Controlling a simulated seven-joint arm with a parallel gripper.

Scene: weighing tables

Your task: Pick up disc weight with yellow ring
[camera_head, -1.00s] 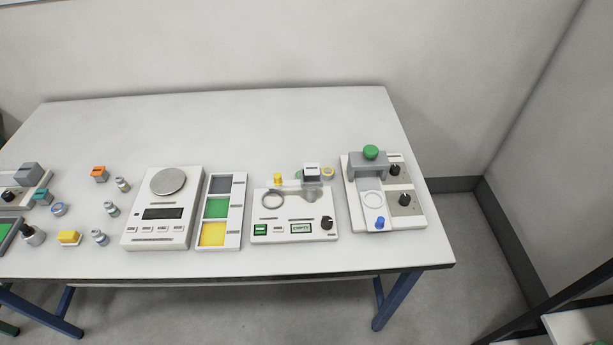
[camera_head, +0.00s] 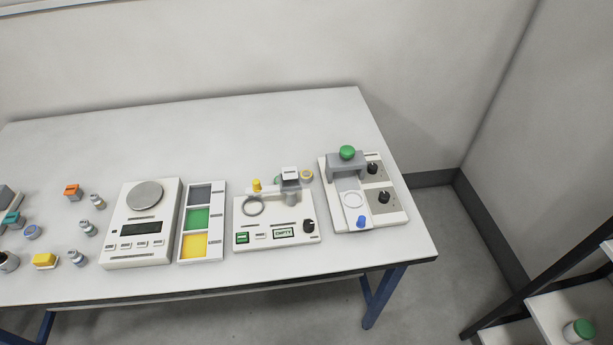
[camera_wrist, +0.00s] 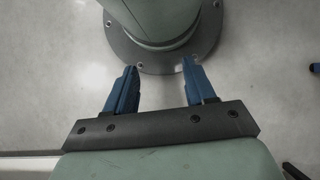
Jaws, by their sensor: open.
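The disc weight with a yellow ring (camera_head: 306,175) is small in the head view. It shows at the back right of the white device with the ring-shaped holder, partly hidden by that device's grey-and-white block. My gripper (camera_wrist: 159,72) shows only in the wrist view. Its two blue fingers are apart, with nothing between them. Below the fingers is the round bolted plate of my own base, with the floor around it. The disc weight is not in the wrist view, and my gripper is not in the head view.
The device with the holder ring (camera_head: 275,225) carries a yellow knob. A green-knobbed press (camera_head: 395,208) stands right, a colour tray (camera_head: 187,259) and scale (camera_head: 123,258) left. The table's back is clear.

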